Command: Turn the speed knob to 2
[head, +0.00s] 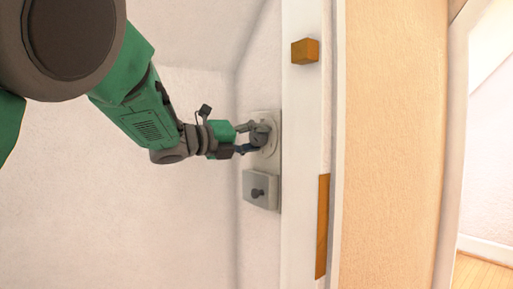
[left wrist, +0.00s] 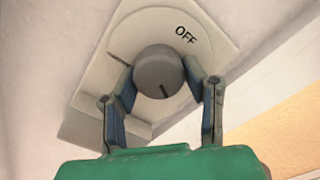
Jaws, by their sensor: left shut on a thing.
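The speed knob (left wrist: 158,72) is a round grey knob on a pale wall plate (left wrist: 103,75), with the word OFF printed at its upper right. A dark pointer line on the knob's face points down and slightly right, away from OFF. No other marking, such as a 2, can be read. My left gripper (left wrist: 160,80) is shut on the knob, one finger on each side. In the head view, my left gripper (head: 255,138) reaches the plate (head: 273,117) from the left and partly hides the knob. My right gripper is not in view.
A grey switch box (head: 262,200) with a small dark knob sits on the wall just below the plate. A white door frame (head: 302,120) with wooden pieces (head: 305,51) stands right of it. The wall at left is bare.

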